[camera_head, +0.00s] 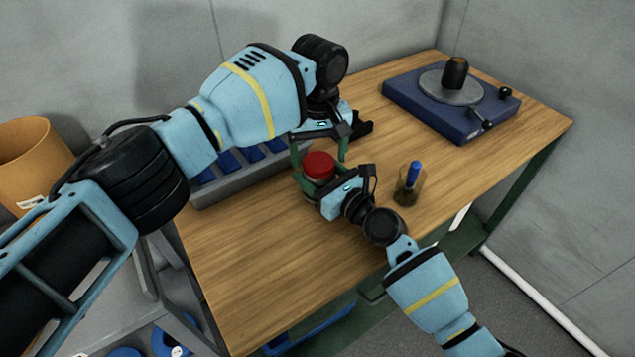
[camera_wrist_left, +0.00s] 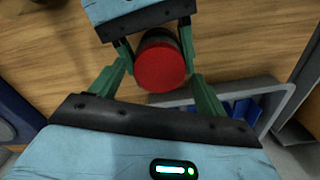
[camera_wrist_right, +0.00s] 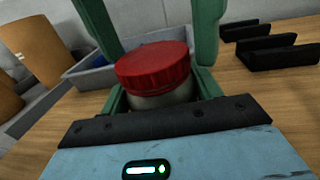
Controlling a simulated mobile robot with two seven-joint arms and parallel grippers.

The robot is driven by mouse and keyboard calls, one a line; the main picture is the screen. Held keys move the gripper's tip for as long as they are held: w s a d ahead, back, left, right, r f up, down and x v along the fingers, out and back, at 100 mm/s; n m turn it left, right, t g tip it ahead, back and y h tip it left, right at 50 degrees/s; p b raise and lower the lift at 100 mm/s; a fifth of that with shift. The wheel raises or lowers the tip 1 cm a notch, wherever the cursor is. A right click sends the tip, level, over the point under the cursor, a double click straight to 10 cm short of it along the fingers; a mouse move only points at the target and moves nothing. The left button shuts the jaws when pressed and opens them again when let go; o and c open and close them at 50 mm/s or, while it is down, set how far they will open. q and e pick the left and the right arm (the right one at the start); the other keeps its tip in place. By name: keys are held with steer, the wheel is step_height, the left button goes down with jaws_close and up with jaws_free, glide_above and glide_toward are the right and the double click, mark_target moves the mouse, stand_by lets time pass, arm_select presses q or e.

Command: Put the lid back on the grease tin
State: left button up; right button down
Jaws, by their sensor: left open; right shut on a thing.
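The grease tin (camera_wrist_right: 160,101) is a short grey metal can, held upright above or on the table by my right gripper (camera_head: 318,188), which is shut on its sides. The red lid (camera_head: 319,164) rests on top of the tin and looks roughly level in the right wrist view (camera_wrist_right: 154,66). I cannot tell whether it is fully seated. My left gripper (camera_wrist_left: 158,72) reaches down from above, open, with one green finger on each side of the lid. The tin's body is mostly hidden in the left wrist view, below the lid.
A blue turntable base (camera_head: 425,110) is at the far right. The table's front left (camera_head: 250,290) is clear.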

arm_select(q)
steer(key=shift+f, duration=0.3)
steer(key=shift+c, duration=0.2)
steer(key=c, duration=1)
steer(key=shift+o, duration=0.2)
steer(key=m, duration=1.1)
steer(key=shift+m, duration=0.4)
steer(key=m, duration=0.3)
steer(key=shift+m, duration=0.3)
steer(key=o, duration=1.2)
steer(key=shift+c, duration=0.2)
steer(key=shift+d, duration=0.1)
